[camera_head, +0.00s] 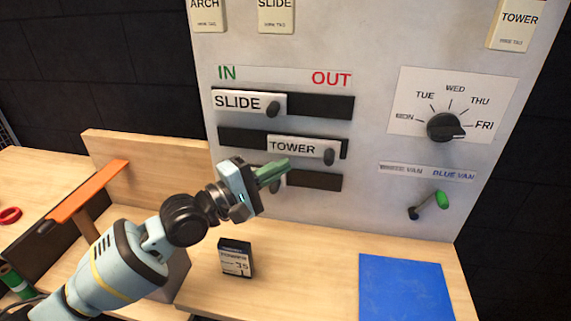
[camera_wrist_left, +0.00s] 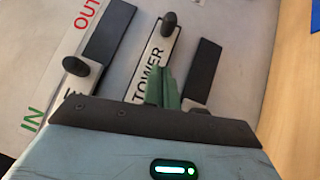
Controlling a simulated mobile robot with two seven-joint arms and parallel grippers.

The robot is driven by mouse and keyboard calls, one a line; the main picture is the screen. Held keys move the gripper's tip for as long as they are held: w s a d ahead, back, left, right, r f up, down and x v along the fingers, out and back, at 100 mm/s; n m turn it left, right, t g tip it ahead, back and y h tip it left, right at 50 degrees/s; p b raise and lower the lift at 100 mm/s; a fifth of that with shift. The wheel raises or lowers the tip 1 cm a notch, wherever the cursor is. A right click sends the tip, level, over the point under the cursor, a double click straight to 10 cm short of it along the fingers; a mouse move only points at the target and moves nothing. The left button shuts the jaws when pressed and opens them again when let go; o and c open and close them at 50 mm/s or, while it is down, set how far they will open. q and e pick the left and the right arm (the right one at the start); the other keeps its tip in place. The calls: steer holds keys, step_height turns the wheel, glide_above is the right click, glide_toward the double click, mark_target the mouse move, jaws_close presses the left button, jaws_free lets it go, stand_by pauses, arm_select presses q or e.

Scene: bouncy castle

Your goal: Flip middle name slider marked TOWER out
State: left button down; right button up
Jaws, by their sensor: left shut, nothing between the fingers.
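The white TOWER name slider (camera_head: 295,149) is in the middle slot of the grey board and sits at the right end, under the red OUT label (camera_head: 331,78). Its dark knob (camera_head: 329,157) is on its right end. My left gripper (camera_head: 285,168) is shut and empty, just below the TOWER plate in front of the board. In the left wrist view the TOWER slider (camera_wrist_left: 150,75) lies right beyond the green fingers (camera_wrist_left: 164,88), which hide part of the plate's lower end. I cannot tell whether they touch it. My right gripper is not in view.
The SLIDE slider (camera_head: 238,102) sits at the left, under IN, in the top slot. The bottom slot (camera_head: 315,180) is partly hidden by my gripper. A day dial (camera_head: 445,127), a green-tipped lever (camera_head: 441,199), a small black-and-white box (camera_head: 236,259) and a blue mat (camera_head: 405,287) are nearby.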

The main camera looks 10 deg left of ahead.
arm_select(q)
steer(key=b+v, duration=0.1)
steer(key=v, duration=0.6)
steer(key=shift+s, duration=0.4)
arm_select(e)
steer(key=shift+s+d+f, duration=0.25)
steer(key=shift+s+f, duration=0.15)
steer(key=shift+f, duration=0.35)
arm_select(q)
steer(key=shift+a+f, duration=0.1)
